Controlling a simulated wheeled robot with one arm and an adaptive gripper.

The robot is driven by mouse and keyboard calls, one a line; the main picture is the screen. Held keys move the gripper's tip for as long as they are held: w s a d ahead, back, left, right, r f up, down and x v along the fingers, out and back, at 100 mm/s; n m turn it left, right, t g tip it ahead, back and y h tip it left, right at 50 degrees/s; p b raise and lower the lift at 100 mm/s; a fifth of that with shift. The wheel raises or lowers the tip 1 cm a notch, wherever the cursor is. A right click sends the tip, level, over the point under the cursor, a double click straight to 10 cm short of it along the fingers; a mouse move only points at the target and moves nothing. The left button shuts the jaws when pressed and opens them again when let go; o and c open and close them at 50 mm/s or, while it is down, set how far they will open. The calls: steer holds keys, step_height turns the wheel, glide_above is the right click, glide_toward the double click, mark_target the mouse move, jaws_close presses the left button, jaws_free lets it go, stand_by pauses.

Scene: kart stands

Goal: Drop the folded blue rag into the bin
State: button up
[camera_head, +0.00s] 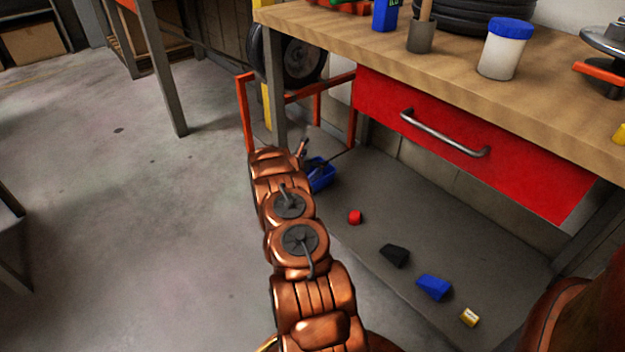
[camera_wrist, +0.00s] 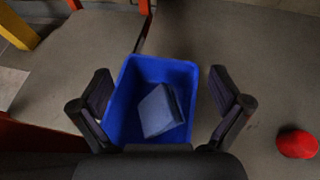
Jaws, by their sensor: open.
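The blue bin (camera_wrist: 128,88) is in the middle of the wrist view, seen from above. The folded blue rag (camera_wrist: 160,110) lies tilted inside it, greyish blue against the brighter bin walls. My gripper (camera_wrist: 164,100) is open and empty above the bin, with one finger to each side of it in the picture. In the head view the bin (camera_head: 322,175) stands low beneath the workbench, partly hidden by my arm. The rag cannot be made out there.
A red item (camera_head: 355,217), a black block (camera_head: 395,255), a blue block (camera_head: 433,287) and a small yellowish item (camera_head: 469,317) lie on the lower shelf. The red drawer (camera_head: 470,160) and wooden worktop (camera_head: 450,75) overhang it. Open floor (camera_head: 120,200) lies left.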

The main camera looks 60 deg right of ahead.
steer(key=v, duration=1)
steer(key=shift+r, duration=0.15)
steer(key=shift+a, duration=0.1)
